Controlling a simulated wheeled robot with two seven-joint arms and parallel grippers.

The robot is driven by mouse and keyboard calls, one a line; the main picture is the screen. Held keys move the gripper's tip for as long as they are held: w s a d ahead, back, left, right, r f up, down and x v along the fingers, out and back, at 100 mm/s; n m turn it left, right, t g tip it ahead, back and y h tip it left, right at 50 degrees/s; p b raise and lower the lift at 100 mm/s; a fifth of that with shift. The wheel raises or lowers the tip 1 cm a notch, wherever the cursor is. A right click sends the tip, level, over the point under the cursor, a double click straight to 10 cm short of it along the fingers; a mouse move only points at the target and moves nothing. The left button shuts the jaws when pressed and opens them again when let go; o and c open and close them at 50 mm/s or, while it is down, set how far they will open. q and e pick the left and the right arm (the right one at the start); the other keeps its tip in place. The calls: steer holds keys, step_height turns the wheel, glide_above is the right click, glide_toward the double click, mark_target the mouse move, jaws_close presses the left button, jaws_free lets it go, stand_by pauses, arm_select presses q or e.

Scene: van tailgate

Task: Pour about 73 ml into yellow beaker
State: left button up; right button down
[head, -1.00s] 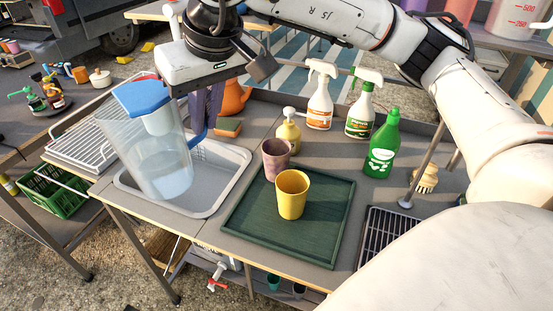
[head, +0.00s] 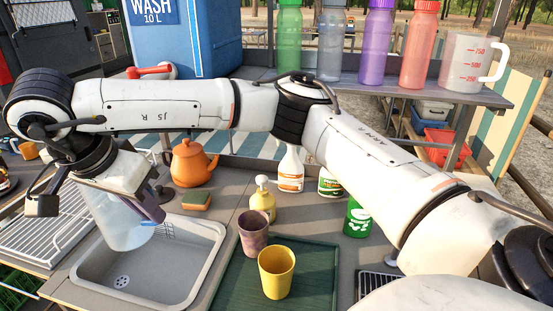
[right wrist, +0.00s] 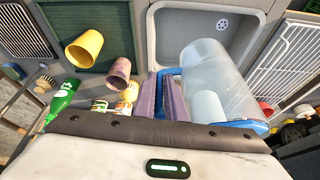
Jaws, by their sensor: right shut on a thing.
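The yellow beaker (head: 277,270) stands upright on the dark green tray (head: 318,285); the right wrist view shows it too (right wrist: 84,48). A mauve cup (head: 254,233) stands just behind it. My right gripper (right wrist: 163,97) is shut on a clear pitcher (head: 122,232) with a blue lid and handle (right wrist: 245,124). The pitcher is well left of the beaker, over the sink's left side, apart from both cups. Bluish liquid shows low in it; its level is not readable. My wrist hides the pitcher's top in the head view. My left gripper is not in view.
The sink (head: 200,262) lies left of the tray, with a wire rack (head: 45,225) beyond it. A measuring jug (head: 470,62) stands on the shelf.

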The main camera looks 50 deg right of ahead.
mark_target(142, 237)
steer(key=m+g, duration=0.1)
steer(key=m, duration=0.1)
steer(key=a+f+m+g, duration=0.1)
steer(key=m, duration=0.2)
steer(key=f+m+g, duration=0.1)
steer(key=m, duration=0.2)
steer(key=shift+w+a+f, duration=0.15)
steer(key=shift+a+f, duration=0.05)
steer(key=shift+f, duration=0.05)
steer(key=m, duration=0.2)
steer(key=f+m+g, duration=0.1)
steer(key=m, duration=0.1)
steer(key=a+f+m+g+y, duration=0.1)
steer(key=m, duration=0.1)
steer(key=shift+s+f, duration=0.15)
steer(key=shift+s, duration=0.05)
steer(key=s+a+f+m+y, duration=0.1)
steer(key=f+m+y, duration=0.1)
steer(key=m, duration=0.5)
steer(key=s+a+f+m+g+y, duration=0.1)
steer(key=a+f+m+y, duration=0.1)
steer(key=m, duration=0.5)
steer(key=shift+f+m+y, duration=0.3)
steer(key=shift+f+y, duration=0.3)
steer(key=shift+f, duration=0.15)
steer(key=shift+s+a, duration=0.1)
